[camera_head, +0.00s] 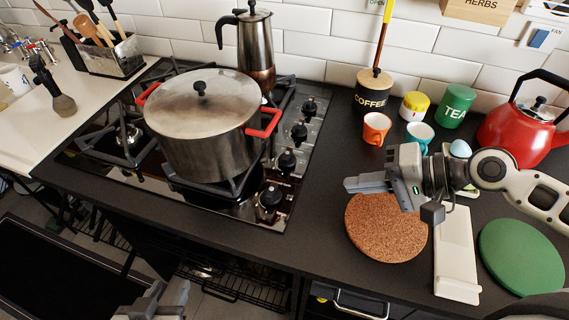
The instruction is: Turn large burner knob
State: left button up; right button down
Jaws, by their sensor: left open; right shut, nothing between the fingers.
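The gas hob (226,207) has a column of black knobs along its right side. The front knob (270,197) is nearest the hob's front edge; the others are the second knob (287,161), the third knob (299,131) and the rear knob (309,106). I cannot tell which one serves the large burner. My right gripper (350,185) is shut and empty, right of the knobs and apart from them, above the worktop by the cork mat. My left gripper (158,299) is open at the bottom edge, in front of the counter, only partly in view.
A large lidded pot (200,135) with red handles covers much of the hob. A moka pot (257,50) stands behind it. A cork mat (386,228), orange cup (376,128), coffee jar (374,92) and red kettle (518,130) are on the right. Worktop between knobs and mat is clear.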

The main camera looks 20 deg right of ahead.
jog(key=x, duration=0.3)
jog(key=shift+s+a, duration=0.1)
jog(key=shift+s, duration=0.15)
send_near(277, 188)
jog(key=a+f, duration=0.1)
jog(key=w+f, duration=0.1)
jog(key=shift+a+f, duration=0.35)
jog(key=shift+a, duration=0.05)
jog(key=shift+w+a+p, duration=0.3)
jog(key=shift+w+a, duration=0.35)
jog(key=shift+a, duration=0.35)
pick_arm(q)
jog(key=shift+s+f, duration=0.2)
jog(key=shift+s, duration=0.35)
jog(key=shift+s+f, duration=0.15)
jog(key=shift+s, duration=0.35)
pick_arm(e)
jog(key=shift+w+a, duration=0.3)
jog(key=shift+a, duration=0.2)
pick_arm(q)
jog(key=shift+f, duration=0.1)
pick_arm(e)
jog(key=shift+w+n+g+b, duration=0.15)
jog(key=shift+n+g+b, duration=0.15)
jog(key=shift+b, duration=0.05)
pick_arm(q)
jog(key=shift+w+d+f, duration=0.15)
jog(key=shift+w+d, duration=0.1)
jog(key=shift+d, duration=0.15)
